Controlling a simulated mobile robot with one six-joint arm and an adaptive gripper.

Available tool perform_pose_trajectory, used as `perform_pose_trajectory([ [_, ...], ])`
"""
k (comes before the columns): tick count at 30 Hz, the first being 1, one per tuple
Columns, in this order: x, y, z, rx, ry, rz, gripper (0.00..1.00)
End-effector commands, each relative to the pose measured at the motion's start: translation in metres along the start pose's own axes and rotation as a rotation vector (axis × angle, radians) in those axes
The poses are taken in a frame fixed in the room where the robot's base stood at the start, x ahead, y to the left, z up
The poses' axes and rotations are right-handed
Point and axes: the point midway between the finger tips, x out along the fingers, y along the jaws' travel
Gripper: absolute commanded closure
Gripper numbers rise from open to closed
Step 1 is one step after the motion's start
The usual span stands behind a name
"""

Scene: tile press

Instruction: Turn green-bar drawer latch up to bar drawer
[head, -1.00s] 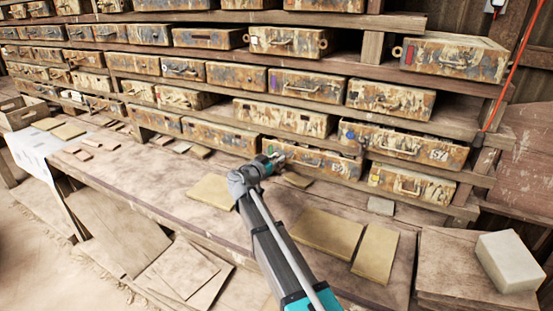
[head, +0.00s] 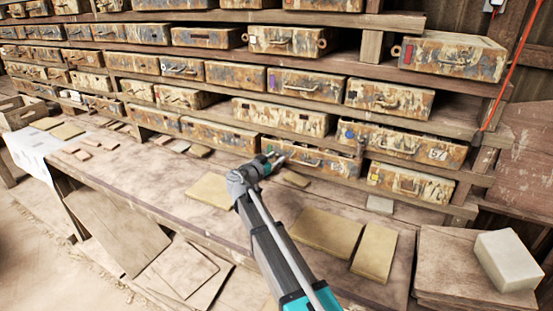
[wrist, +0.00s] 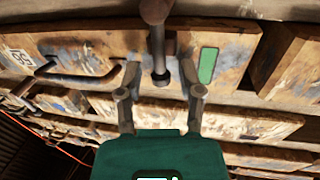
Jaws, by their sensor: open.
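The drawer with the green bar (head: 318,163) is in the lower rows in the head view, its left end partly hidden by my gripper. In the wrist view, which looks upside down, the green bar (wrist: 208,65) shows on a worn drawer front. A dark metal lever with rounded ends, seemingly the latch (wrist: 157,45), stands left of the bar and runs up and down in that picture. My gripper (wrist: 160,85) is open, one finger on each side of the lever's lower end in the picture. I cannot tell whether they touch. My gripper also shows in the head view (head: 276,160).
Other worn drawers (head: 403,145) with handles surround this one. A dark handle (wrist: 85,78) lies left of the lever in the wrist view. Tan tiles (head: 326,232) lie on the bench (head: 150,180). A pale block (head: 508,260) sits at right.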

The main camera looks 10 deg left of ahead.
Motion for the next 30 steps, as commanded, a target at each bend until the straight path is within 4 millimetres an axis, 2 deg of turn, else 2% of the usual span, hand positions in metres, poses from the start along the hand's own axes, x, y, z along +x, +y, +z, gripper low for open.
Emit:
perform_pose_trajectory([
  [8,-0.029,0.001,0.000,0.000,0.001,-0.002,0.52],
  [21,-0.096,0.001,0.001,0.000,0.002,-0.001,0.52],
  [30,-0.116,0.000,0.001,0.000,0.002,0.001,0.52],
])
